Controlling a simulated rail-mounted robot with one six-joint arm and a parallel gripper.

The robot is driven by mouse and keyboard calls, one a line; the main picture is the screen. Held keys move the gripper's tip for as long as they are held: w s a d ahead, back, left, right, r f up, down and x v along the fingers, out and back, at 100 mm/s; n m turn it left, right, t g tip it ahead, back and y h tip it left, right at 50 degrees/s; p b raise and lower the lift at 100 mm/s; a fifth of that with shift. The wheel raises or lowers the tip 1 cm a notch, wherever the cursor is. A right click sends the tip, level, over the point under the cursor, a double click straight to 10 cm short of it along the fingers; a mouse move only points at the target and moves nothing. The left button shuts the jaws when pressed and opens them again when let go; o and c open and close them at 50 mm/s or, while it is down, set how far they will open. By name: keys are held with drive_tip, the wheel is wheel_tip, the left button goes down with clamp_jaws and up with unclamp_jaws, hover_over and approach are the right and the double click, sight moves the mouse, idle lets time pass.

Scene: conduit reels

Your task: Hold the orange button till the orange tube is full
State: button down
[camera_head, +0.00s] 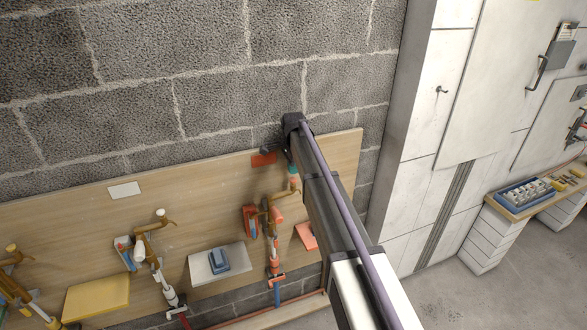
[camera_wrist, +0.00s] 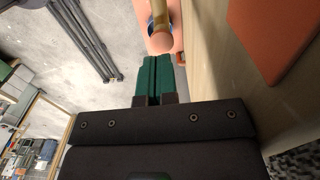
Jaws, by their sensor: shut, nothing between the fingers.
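My gripper (camera_head: 293,170) is shut and empty, with its teal fingers pointing down at the orange station on the wooden board. In the wrist view its fingertips (camera_wrist: 152,60) are close to a rounded salmon-orange knob on a brass pipe, which looks like the orange button (camera_wrist: 161,43). I cannot tell whether they touch it. In the head view the brass pipe (camera_head: 270,204) shows just below the fingers. The orange tube (camera_head: 273,243) stands below it with pale and orange parts; its fill level is too small to read.
An orange plate (camera_head: 263,159) is on the board beside my gripper. An orange shelf (camera_head: 306,236) is partly behind my arm. To the left are a white shelf (camera_head: 204,268) with a blue item and a yellow shelf (camera_head: 97,297). A white cabinet wall (camera_head: 425,130) stands right.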

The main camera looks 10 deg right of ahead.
sight(294, 179)
drive_tip(key=shift+f+b, duration=0.6)
drive_tip(key=shift+f, duration=0.8)
drive_tip(key=shift+f+b, duration=0.95)
drive_tip(key=shift+b, duration=0.05)
drive_tip(key=shift+s+r, duration=0.1)
drive_tip(key=shift+s, duration=0.05)
wheel_tip(294, 179, up, 14)
drive_tip(key=p, duration=1.4)
